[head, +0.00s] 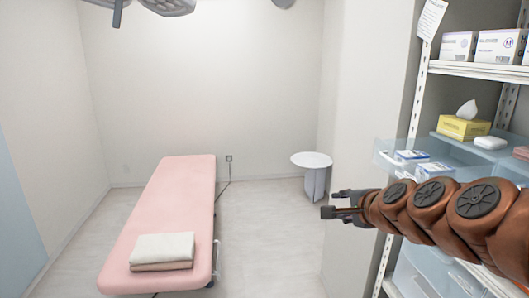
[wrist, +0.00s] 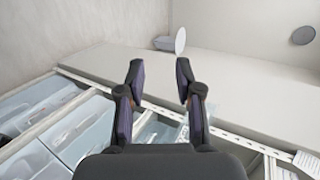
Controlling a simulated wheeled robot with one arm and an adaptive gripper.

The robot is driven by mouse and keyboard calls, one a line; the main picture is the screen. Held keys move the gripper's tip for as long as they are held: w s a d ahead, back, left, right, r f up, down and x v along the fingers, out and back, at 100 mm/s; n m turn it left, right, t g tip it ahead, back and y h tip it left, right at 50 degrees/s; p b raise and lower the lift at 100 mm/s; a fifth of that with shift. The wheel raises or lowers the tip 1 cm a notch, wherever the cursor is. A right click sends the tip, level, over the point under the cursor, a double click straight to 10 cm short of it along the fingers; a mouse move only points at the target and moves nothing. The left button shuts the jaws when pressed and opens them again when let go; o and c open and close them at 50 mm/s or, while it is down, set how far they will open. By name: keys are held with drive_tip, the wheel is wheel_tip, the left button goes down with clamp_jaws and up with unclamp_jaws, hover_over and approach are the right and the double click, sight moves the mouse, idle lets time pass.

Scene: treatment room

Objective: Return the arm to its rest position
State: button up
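My arm reaches in from the right edge in the head view, stretched out to the left in front of the shelf unit. My gripper (head: 343,204) is at its left end, over the floor beside the shelf and apart from everything I can see. In the wrist view my gripper (wrist: 160,84) shows two dark fingers spread well apart, with nothing between them. It is open and empty.
A shelf unit (head: 475,71) with boxes and clear bins stands at the right, close to my arm. A pink treatment bed (head: 172,205) with folded towels (head: 163,248) is at the left. A round white table (head: 312,159) stands behind. The floor between is clear.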

drive_tip(key=s+a+f+n+g, duration=0.35)
drive_tip(key=s+f+n, duration=0.2)
drive_tip(key=s, duration=0.25)
drive_tip(key=s+a+f+n+g, duration=0.35)
drive_tip(key=s+f, duration=0.25)
drive_tip(key=s, duration=0.2)
drive_tip(key=s+d+f+n+g+h, duration=0.1)
drive_tip(key=s+d+f+n+g, duration=0.2)
drive_tip(key=s, duration=0.7)
drive_tip(key=s+d+f+n+g+h, duration=0.2)
drive_tip(key=s+d+f+n+g, duration=0.1)
drive_tip(key=s, duration=0.6)
drive_tip(key=shift+s+d+n+g, duration=0.3)
drive_tip(key=shift+s+d, duration=0.05)
drive_tip(key=shift+s, duration=0.05)
drive_tip(key=shift+d, duration=0.1)
